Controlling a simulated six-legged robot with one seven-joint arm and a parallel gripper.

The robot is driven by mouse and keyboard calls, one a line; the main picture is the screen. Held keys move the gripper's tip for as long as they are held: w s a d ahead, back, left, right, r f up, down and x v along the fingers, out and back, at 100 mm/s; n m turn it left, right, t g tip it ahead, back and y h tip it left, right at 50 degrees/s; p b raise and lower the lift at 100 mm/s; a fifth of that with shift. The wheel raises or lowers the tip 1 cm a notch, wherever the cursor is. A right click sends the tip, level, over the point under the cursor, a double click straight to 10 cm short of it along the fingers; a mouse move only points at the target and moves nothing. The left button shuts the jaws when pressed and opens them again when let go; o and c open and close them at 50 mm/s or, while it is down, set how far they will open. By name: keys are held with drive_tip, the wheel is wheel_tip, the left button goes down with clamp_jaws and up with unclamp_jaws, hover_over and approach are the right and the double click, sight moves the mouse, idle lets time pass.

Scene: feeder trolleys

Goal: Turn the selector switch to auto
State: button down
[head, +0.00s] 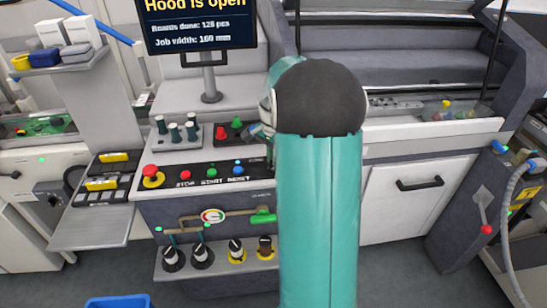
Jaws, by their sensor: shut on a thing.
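The selector switch cannot be made out; the part of the dark control panel (200,185) right of the RESET button is covered by my arm. On the panel I see a red emergency stop on a yellow base (152,175), a red STOP button (185,175), a green START button (212,173) and a blue RESET button (238,169). My teal arm with its black joint cap stands in front of the panel's right end. A small piece of my wrist shows at its left edge. My gripper's jaws are hidden behind the arm, and so is whatever they touch.
A monitor (200,25) above the panel reads "Hood is open", boards done and job width. A grey block with several nozzles (176,133) stands behind the panel. A blue bin (118,302) stands on the floor.

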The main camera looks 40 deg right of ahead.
drive_tip(key=n, duration=1)
drive_tip(key=shift+n, duration=0.3)
idle(0.4)
drive_tip(key=c, duration=1.5)
unclamp_jaws()
drive_tip(key=shift+r, duration=0.1)
wheel_tip(320, 180, up, 14)
drive_tip(key=shift+f, duration=0.15)
